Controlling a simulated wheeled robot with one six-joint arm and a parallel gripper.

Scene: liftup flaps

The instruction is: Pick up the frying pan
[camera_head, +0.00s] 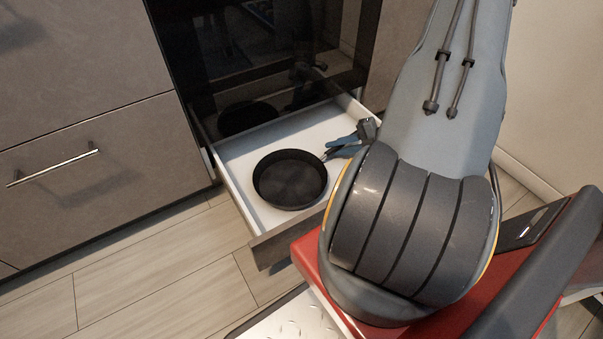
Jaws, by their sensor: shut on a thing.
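A round black frying pan (290,179) lies in an open white drawer (240,150) below the oven. My gripper (328,155) is at the pan's right rim, with blue-grey fingers reaching in from the right. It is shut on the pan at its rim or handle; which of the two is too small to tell. The pan looks level and rests on or very near the drawer floor. The pan's right side is partly hidden by my gripper and arm.
The dark glossy oven front (260,50) stands behind the drawer and mirrors the pan. Grey cabinet drawers with a bar handle (52,168) are at the left. My large arm link covers the right middle. Tiled floor (150,275) is clear at the lower left.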

